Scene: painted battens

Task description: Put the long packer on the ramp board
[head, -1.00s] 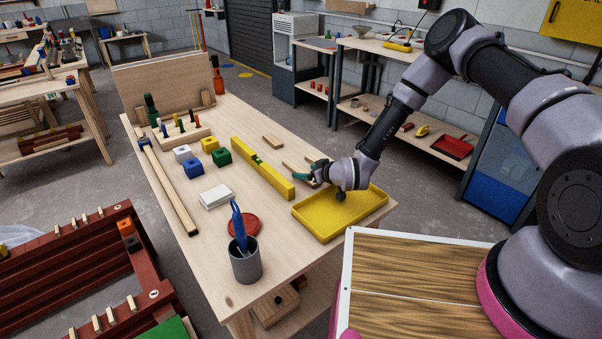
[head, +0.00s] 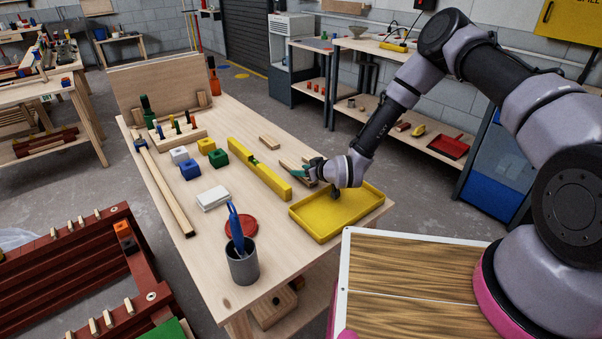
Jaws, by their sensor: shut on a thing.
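My gripper (head: 304,172) is at the right side of the workbench, just beyond the yellow tray, with its jaws pointing left. It is shut on a thin pale wooden strip (head: 287,165), which looks like the long packer. The jaws hide part of the strip, and I cannot tell whether it is clear of the bench top. A shorter wooden piece (head: 269,142) lies apart, farther back. A broad wooden board (head: 158,85) stands at the far end of the bench between wooden blocks. It may be the ramp board, but I cannot tell for sure.
A yellow level (head: 259,168) lies just left of my gripper. The yellow tray (head: 365,208) lies below my wrist. Coloured blocks (head: 190,171), a peg rack (head: 180,133), a long batten (head: 168,190) and a grey cup (head: 243,266) occupy the left and front.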

